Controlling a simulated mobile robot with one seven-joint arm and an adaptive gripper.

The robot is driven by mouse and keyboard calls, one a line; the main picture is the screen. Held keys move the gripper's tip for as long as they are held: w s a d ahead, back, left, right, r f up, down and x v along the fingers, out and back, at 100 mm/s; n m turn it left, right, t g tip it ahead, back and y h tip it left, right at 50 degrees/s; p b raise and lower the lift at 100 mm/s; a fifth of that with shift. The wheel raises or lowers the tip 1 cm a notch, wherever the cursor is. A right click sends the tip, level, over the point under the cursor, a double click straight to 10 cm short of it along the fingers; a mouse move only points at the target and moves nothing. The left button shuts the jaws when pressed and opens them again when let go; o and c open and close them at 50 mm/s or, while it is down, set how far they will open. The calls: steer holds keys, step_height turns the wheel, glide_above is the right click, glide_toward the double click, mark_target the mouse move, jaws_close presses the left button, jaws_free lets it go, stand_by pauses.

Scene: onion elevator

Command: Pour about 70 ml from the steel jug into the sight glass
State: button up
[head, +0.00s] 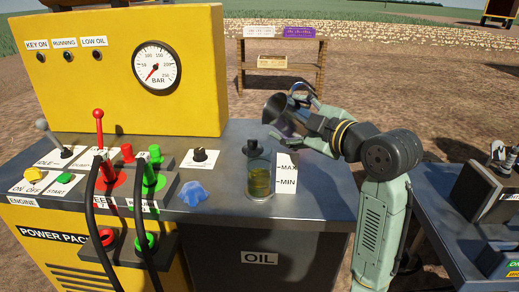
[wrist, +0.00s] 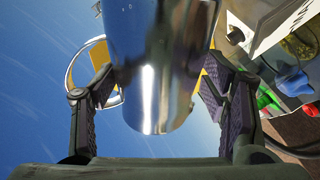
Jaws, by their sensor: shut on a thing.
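The steel jug (head: 275,108) is held tilted in the air, its open mouth toward the left, up and to the right of the sight glass. My gripper (head: 300,118) is shut on the jug. In the wrist view the shiny jug (wrist: 150,70) sits between the two fingers of my gripper (wrist: 160,95). The sight glass (head: 259,178) is a clear cylinder on the grey bench top, with yellowish oil in its lower part. The white MAX/MIN card (head: 286,172) stands beside it. I cannot see any stream leaving the jug.
The yellow power pack (head: 120,75) with gauge, levers and hoses fills the left. A second bench (head: 450,215) is at the right.

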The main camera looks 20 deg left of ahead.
mark_target(308, 111)
steer(key=shift+r, duration=0.15)
steer(key=shift+r+m+p, duration=0.35)
steer(key=shift+m+p, duration=0.35)
steer(key=shift+p, duration=0.1)
steer(key=shift+w+d+m+y, duration=0.15)
steer(key=shift+w+m+y, duration=0.05)
steer(key=shift+m+y, duration=0.25)
steer(key=w+d+m, duration=0.1)
steer(key=m, duration=0.1)
steer(key=w+m+p, duration=0.1)
steer(key=shift+d+f+m+y, duration=0.35)
steer(key=shift+d+f, duration=0.05)
steer(key=shift+w+d+f+m, duration=0.1)
steer(key=shift+d+f+m, duration=0.15)
steer(key=shift+m, duration=0.25)
steer(key=shift+w+d+r+m+p, duration=0.15)
steer(key=shift+r+m+p, duration=0.25)
steer(key=shift+p, duration=0.3)
steer(key=shift+w+d+m, duration=0.15)
steer(key=shift+w+m, duration=0.05)
steer(key=shift+m, duration=0.4)
steer(key=shift+c, duration=0.2)
